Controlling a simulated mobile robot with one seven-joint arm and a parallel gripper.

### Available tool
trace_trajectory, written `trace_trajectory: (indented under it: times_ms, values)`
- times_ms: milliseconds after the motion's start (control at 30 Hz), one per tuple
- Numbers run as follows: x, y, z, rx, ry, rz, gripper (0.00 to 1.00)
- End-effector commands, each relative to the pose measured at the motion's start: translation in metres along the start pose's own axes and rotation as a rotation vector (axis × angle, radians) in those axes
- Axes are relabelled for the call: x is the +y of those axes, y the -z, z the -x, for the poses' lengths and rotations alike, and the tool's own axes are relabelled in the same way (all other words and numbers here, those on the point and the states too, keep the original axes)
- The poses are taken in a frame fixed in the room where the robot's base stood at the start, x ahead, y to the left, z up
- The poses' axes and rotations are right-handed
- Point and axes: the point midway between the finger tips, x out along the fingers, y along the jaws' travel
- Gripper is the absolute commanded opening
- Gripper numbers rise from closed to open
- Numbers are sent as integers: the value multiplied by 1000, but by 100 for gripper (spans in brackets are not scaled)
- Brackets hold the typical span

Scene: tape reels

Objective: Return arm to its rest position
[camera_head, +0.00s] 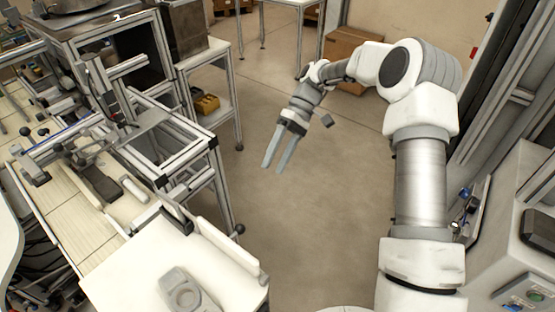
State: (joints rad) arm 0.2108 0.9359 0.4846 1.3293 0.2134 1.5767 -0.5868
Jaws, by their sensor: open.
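My gripper (278,151) is in the middle of the head view, at the end of my white and grey arm. Its two long grey fingers are apart, with nothing between them. It hangs over the bare floor, clear of the workstation on the left, and the fingers point down and to the left. My arm (420,180) rises at the right, bends at the top and reaches left to the gripper.
A metal-framed workstation (172,150) with a conveyor fills the left. A white table (130,275) with a grey device (183,291) is at the lower left. A cardboard box (343,47) stands behind my arm. A control cabinet (520,240) is at the right. The central floor (300,230) is clear.

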Motion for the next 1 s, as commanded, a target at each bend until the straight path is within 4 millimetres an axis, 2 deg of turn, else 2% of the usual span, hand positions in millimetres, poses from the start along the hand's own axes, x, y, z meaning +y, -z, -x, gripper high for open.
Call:
trace_trajectory:
  times_ms: [667, 1000]
  values:
    - [-5, -3, 3, 3, -26, -9, 64]
    - [-38, -37, 27, 51, -258, -113, 64]
